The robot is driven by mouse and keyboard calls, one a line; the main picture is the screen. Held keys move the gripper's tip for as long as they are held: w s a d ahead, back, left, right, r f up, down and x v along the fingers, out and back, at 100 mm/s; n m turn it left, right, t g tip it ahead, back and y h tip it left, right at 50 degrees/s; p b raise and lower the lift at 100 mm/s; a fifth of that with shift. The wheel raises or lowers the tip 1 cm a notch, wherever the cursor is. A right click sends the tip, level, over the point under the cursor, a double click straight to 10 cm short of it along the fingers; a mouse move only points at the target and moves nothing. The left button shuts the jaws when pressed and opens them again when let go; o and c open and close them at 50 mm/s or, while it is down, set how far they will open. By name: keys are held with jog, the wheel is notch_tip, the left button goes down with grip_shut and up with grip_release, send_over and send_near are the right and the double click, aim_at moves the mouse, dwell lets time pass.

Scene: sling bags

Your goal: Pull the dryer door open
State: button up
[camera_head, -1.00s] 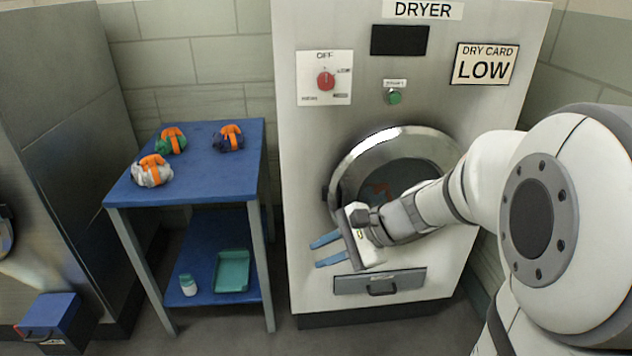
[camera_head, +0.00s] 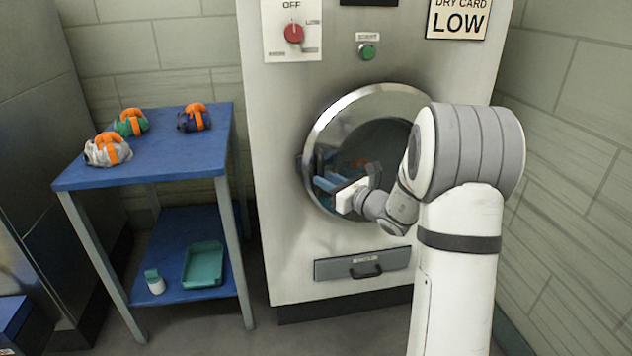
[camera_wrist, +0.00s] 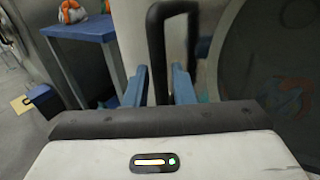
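The dryer door (camera_head: 322,123) is round with a shiny metal rim and dark glass, and looks closed against the dryer front. Its black handle (camera_wrist: 157,60) rises in the wrist view as a tall bent bar. My gripper (camera_wrist: 160,85) is open, with its two blue fingers apart and the handle's upright bar showing in the gap between them. I cannot tell whether either finger touches the bar. In the head view my gripper is in front of the left part of the door, and the fingertips are hard to separate from reflections in the glass.
The grey dryer (camera_head: 285,220) has a drawer (camera_head: 335,268) below the door. A blue table (camera_head: 165,158) at the left carries several bundled bags with orange straps; its lower shelf holds a teal tray (camera_head: 203,266) and a small bottle (camera_head: 154,281). A tiled wall stands close at right.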

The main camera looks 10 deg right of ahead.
jog(key=shift+x, duration=1.3)
grip_shut()
